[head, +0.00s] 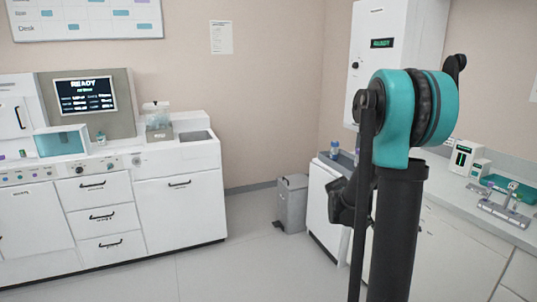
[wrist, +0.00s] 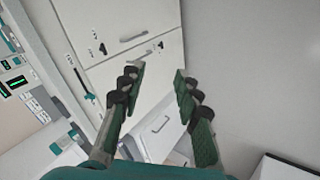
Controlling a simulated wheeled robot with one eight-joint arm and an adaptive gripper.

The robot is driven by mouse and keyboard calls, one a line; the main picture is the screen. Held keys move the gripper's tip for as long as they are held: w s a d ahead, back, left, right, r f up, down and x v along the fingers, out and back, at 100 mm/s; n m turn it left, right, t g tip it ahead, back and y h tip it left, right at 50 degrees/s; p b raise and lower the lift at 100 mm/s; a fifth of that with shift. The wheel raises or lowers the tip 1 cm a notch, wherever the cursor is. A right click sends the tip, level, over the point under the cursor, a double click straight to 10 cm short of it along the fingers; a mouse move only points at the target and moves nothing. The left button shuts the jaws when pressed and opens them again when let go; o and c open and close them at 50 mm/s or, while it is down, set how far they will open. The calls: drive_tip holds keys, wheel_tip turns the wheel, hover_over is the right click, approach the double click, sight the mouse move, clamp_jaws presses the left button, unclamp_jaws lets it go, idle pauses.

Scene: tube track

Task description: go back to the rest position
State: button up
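My gripper (wrist: 160,88) shows in the wrist view with its two green-padded fingers apart and nothing between them. White drawers with grey handles (wrist: 150,52) are behind the fingers in that view, tilted in the picture. In the head view my black and teal arm stands upright at right of centre. The gripper's fingertips cannot be made out in the head view.
A white counter with drawers (head: 100,215) and a lit screen (head: 85,95) stands at the left. A grey bin (head: 291,203) is by the back wall. A bench (head: 500,215) with a rack (head: 503,208) is at the right. The floor (head: 240,260) between is clear.

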drive_tip(key=s+a+f+y, duration=0.1)
drive_tip(key=s+a+y, duration=0.2)
drive_tip(key=s+a, duration=0.5)
drive_tip(key=s+a+f+t+y, duration=0.1)
drive_tip(key=s+a+f+y, duration=0.1)
drive_tip(key=s+a, duration=0.7)
drive_tip(key=s+y, duration=0.1)
drive_tip(key=s, duration=0.4)
drive_tip(key=shift+s+y, duration=0.2)
drive_tip(key=shift+y, duration=0.2)
